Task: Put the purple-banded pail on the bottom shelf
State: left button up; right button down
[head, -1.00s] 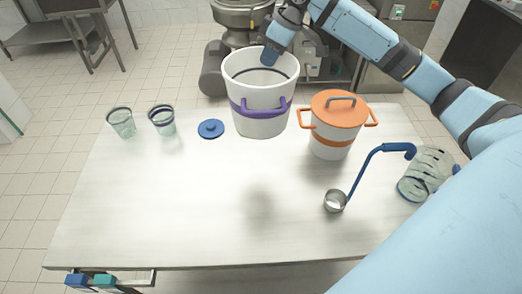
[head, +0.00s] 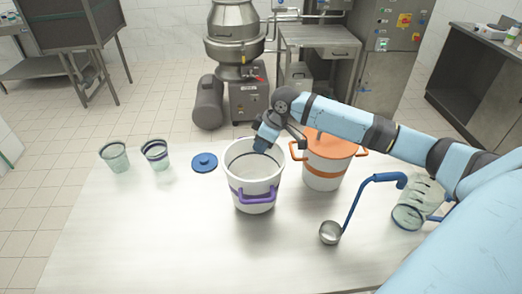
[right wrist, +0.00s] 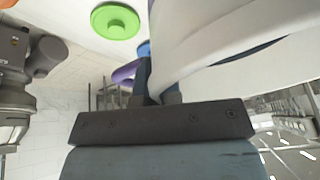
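The purple-banded pail (head: 253,180) is white, with a purple band and handles, and is upright over the middle of the table. My right gripper (head: 263,146) is shut on its back rim, with one finger inside. In the right wrist view the pail's white wall (right wrist: 215,45) fills the upper right, against the fingers. A soft shadow lies below the pail; I cannot tell whether its base touches the table. The bottom shelf cannot be made out. My left gripper is not in view.
An orange-banded pot (head: 325,172) stands close right of the pail. A ladle (head: 331,232) and a clear jug (head: 408,214) are further right. A blue lid (head: 204,162) and two cups (head: 115,158) (head: 156,155) are left. The table's (head: 130,235) front left is clear.

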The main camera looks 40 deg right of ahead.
jog(key=shift+f, duration=1.3)
jog(key=c, duration=1.3)
grip_release()
jog(key=shift+f, duration=0.1)
